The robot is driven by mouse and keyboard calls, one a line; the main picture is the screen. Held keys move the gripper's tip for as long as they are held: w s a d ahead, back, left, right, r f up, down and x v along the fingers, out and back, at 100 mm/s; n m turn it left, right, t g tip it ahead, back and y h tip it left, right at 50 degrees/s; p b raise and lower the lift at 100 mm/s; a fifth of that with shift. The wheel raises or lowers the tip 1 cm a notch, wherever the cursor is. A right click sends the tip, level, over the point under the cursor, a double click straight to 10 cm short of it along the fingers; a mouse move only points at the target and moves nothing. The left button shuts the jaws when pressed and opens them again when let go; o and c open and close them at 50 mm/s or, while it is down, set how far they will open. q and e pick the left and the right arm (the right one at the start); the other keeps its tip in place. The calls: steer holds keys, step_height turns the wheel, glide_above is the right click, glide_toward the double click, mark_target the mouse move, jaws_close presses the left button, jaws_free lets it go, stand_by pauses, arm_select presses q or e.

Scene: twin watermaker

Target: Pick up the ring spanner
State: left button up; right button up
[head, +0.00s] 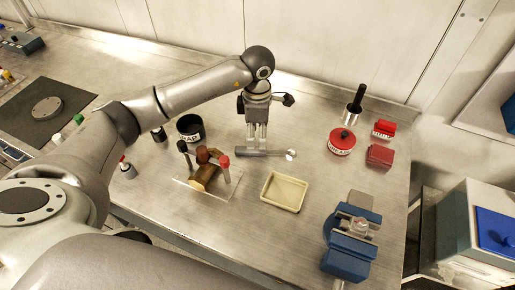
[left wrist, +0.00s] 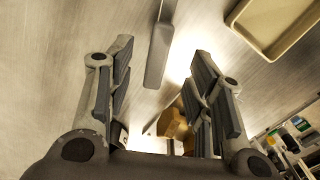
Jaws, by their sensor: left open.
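The ring spanner (head: 260,153) lies flat on the steel bench as a long grey bar, with a bright round end at its right in the head view. In the left wrist view, a grey bar that looks like its handle (left wrist: 160,52) shows between the fingers, with its blunt end toward the palm. My left gripper (head: 257,137) points down just above and behind the spanner's middle, apart from it as far as I can tell. In the left wrist view its two fingers (left wrist: 163,62) are spread wide with nothing held. My right gripper is not in view.
A cream tray (head: 265,195) sits in front of the spanner. A brass and wood assembly on a clear plate (head: 225,191) and a black labelled cup (head: 190,136) stand left. A red tin (head: 341,147), red blocks (head: 379,156) and a blue vise (head: 345,263) stand right.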

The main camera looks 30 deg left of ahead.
mark_target(257, 149)
arm_select(q)
steer(key=shift+f, duration=0.65)
steer(key=shift+f+p, duration=0.25)
steer(key=shift+p, duration=0.15)
step_height(257, 149, down, 4)
steer(key=shift+f+p, duration=0.1)
steer(key=shift+p, duration=0.95)
steer(key=shift+f, duration=0.25)
jaws_close()
